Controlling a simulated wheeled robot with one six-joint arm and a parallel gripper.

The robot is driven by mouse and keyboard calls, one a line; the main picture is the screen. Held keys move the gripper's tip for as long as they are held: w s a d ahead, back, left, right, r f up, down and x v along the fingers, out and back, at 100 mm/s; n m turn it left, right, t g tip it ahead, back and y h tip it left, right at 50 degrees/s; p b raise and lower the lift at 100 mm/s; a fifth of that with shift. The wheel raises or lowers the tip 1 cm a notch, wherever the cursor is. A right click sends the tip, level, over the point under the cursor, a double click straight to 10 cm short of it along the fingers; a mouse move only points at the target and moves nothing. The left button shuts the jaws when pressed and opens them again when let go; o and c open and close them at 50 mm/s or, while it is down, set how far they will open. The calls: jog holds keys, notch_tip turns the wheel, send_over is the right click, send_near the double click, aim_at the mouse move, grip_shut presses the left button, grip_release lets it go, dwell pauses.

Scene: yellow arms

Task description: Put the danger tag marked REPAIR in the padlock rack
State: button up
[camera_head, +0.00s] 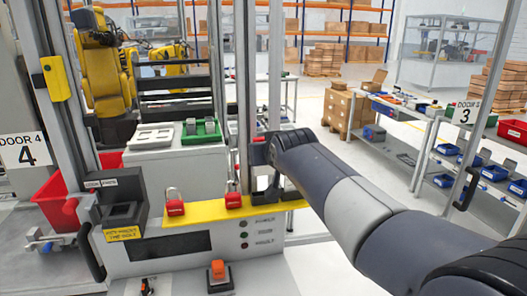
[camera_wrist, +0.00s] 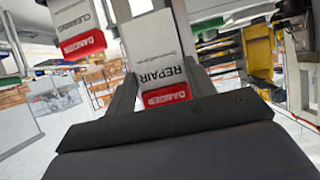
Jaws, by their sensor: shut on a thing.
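Two red padlocks (camera_head: 175,207) (camera_head: 233,199) stand on the yellow ledge (camera_head: 205,215). A red button (camera_head: 217,268) is in front, a red bin (camera_head: 50,200) at left. Upright posts (camera_head: 243,100) rise behind the ledge. Shelves with blue bins (camera_head: 445,180) stand at right.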

jog(key=shift+f+b, duration=3.05)
jog(key=shift+f, duration=0.9)
jog(key=o, duration=1)
jog(key=shift+o, duration=0.2)
jog(key=b+v, duration=0.2)
jog(key=v, duration=0.8)
jog(key=shift+s+r, duration=0.2)
jog(key=shift+s, duration=0.1)
